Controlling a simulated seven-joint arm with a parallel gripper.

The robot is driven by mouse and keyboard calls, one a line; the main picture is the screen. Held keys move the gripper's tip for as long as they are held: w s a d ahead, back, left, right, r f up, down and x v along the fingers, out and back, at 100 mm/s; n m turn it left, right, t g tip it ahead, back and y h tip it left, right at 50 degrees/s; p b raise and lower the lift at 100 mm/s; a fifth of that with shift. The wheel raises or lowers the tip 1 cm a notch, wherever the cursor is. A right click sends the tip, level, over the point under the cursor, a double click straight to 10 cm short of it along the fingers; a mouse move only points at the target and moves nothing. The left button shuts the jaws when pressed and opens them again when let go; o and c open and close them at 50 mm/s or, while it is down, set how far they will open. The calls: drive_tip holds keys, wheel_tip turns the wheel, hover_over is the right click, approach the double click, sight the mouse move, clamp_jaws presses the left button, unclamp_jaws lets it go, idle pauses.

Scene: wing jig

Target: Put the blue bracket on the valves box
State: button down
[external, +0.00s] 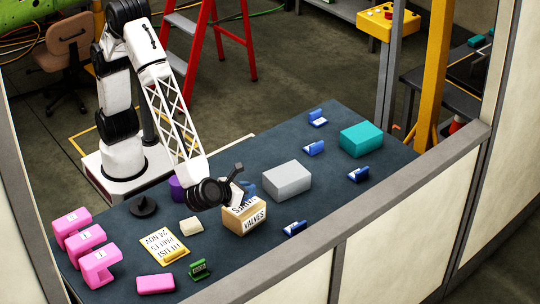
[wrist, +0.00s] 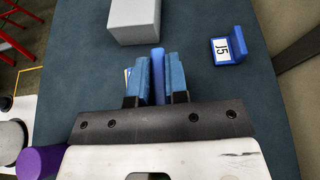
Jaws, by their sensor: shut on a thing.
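The valves box (external: 246,219) is a tan box with white "VALVES" labels, standing near the middle of the dark table in the external view. My gripper (wrist: 159,78) is shut on a blue bracket (wrist: 158,72), which shows edge-on between the two blue-grey fingers in the wrist view. In the external view my gripper (external: 243,189) is at the valves box's back edge, and part of the box top is hidden behind it. Whether the bracket touches the box cannot be told.
A grey box (external: 287,180) stands right of the valves box, with a teal box (external: 361,139) farther right. Several other blue brackets (external: 295,228) lie around; one is labelled J5 (wrist: 228,48). Pink blocks (external: 100,267), a yellow sign (external: 163,247) and a purple cylinder (external: 177,188) are left.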

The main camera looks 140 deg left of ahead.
idle(0.3)
drive_tip(key=shift+f, duration=1.75)
drive_tip(key=shift+f, duration=0.1)
drive_tip(key=c, duration=1.1)
unclamp_jaws()
drive_tip(key=shift+d+r, duration=0.15)
drive_tip(key=shift+r, duration=0.05)
drive_tip(key=v, duration=1.1)
drive_tip(key=shift+d, duration=0.35)
drive_tip(key=shift+r, duration=0.1)
